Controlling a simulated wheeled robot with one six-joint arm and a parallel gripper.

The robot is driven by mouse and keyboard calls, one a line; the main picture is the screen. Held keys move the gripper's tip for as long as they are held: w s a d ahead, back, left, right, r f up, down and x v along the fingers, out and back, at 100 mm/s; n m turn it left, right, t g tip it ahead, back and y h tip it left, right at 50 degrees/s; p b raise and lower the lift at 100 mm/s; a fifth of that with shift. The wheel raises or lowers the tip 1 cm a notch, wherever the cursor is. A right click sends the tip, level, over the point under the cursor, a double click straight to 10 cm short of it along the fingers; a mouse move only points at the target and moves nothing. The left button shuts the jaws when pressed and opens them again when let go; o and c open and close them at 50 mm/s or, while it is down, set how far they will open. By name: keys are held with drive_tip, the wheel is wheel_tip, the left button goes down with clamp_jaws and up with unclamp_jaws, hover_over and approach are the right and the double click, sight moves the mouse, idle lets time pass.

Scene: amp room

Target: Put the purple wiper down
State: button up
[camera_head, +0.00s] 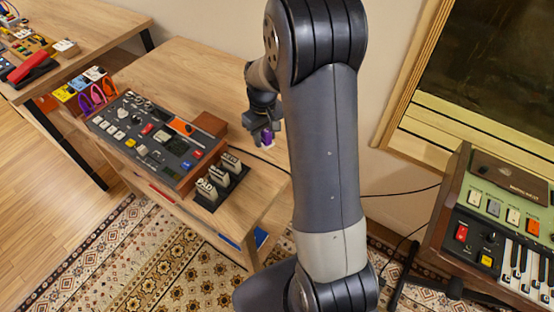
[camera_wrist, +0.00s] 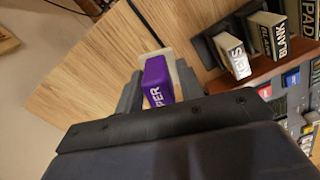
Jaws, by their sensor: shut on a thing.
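The purple wiper (camera_wrist: 157,82) is a small block with a pale part and white letters, of which "PER" shows. My gripper (camera_wrist: 155,88) is shut on it, with a grey finger on each side. In the head view the wiper (camera_head: 267,137) shows as a small purple patch at the end of my gripper (camera_head: 264,132), over the wooden table (camera_head: 190,62) to the right of the mixer panel. I cannot tell whether the wiper touches the tabletop.
A control panel (camera_head: 150,138) with knobs and buttons lies on the table. A black rack (camera_head: 222,186) of labelled blocks stands at its right, near my gripper. A brown wooden block (camera_head: 210,124) is at the panel's back. Bare tabletop lies behind the panel. A keyboard (camera_head: 500,235) stands at right.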

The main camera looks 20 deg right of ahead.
sight(281, 154)
drive_tip(key=d+n+b, duration=0.4)
drive_tip(key=d+b, duration=0.2)
drive_tip(key=f, duration=0.8)
drive_tip(key=shift+w+a+f, duration=0.25)
drive_tip(key=shift+w+f, duration=0.15)
drive_tip(key=shift+f, duration=0.1)
drive_tip(key=shift+f+b, duration=0.15)
drive_tip(key=shift+b, duration=0.2)
drive_tip(key=o, duration=0.9)
